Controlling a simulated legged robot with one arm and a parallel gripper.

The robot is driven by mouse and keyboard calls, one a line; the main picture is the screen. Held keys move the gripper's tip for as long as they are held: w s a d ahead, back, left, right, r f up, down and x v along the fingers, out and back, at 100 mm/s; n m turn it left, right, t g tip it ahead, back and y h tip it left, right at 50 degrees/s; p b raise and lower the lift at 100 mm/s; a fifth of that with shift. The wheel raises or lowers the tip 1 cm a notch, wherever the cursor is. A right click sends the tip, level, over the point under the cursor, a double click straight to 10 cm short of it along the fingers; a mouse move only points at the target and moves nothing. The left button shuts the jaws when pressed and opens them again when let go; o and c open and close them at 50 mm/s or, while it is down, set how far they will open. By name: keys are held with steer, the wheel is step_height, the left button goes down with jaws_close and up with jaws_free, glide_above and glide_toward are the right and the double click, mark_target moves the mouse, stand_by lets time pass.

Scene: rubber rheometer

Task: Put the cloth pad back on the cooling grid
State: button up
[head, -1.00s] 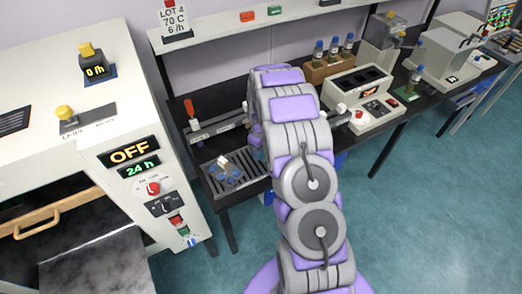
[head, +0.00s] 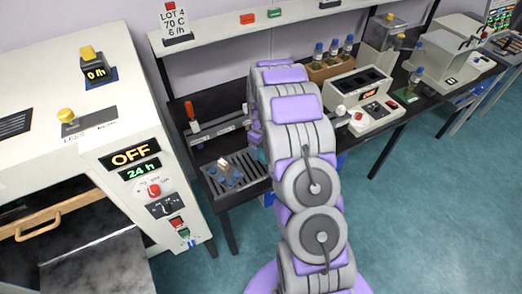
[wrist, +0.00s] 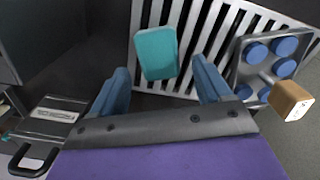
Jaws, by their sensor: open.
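The teal cloth pad (wrist: 156,53) shows in the wrist view between and just beyond my fingertips, over the slats of the cooling grid (wrist: 228,42). It looks to lie on the slats, slightly turned; exact contact is hard to judge. My gripper (wrist: 161,72) is open, with a blue finger on each side of the pad and visible gaps. In the head view the grid (head: 249,168) is at the bench's left front; a small teal patch beside my arm is probably the pad (head: 262,155). My arm hides the gripper there.
On the grid, right in the wrist view, stands a metal holder with blue discs (wrist: 256,52) and a wooden handle (wrist: 290,100). A dark clamp-like piece with a handle (wrist: 40,135) is at lower left. The oven cabinet (head: 130,120) stands left of the bench.

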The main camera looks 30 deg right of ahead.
mark_target(260, 155)
step_height(260, 155, up, 10)
steer(key=r+p, duration=0.1)
steer(key=p, duration=0.1)
steer(key=s+a+r+m, duration=0.2)
steer(key=s+a+r, duration=0.8)
steer(key=s, duration=0.4)
steer(key=s+a+r+m, duration=0.1)
steer(key=s+a+r, duration=0.1)
steer(key=s, duration=0.7)
steer(key=s+a+r+m+g, duration=0.1)
steer(key=s+a+r, duration=0.1)
steer(key=s, duration=0.6)
steer(key=s+a+r, duration=0.2)
steer(key=s+r, duration=0.1)
steer(key=s, duration=0.6)
steer(key=shift+s+m+g, duration=0.3)
steer(key=shift+m+g, duration=0.1)
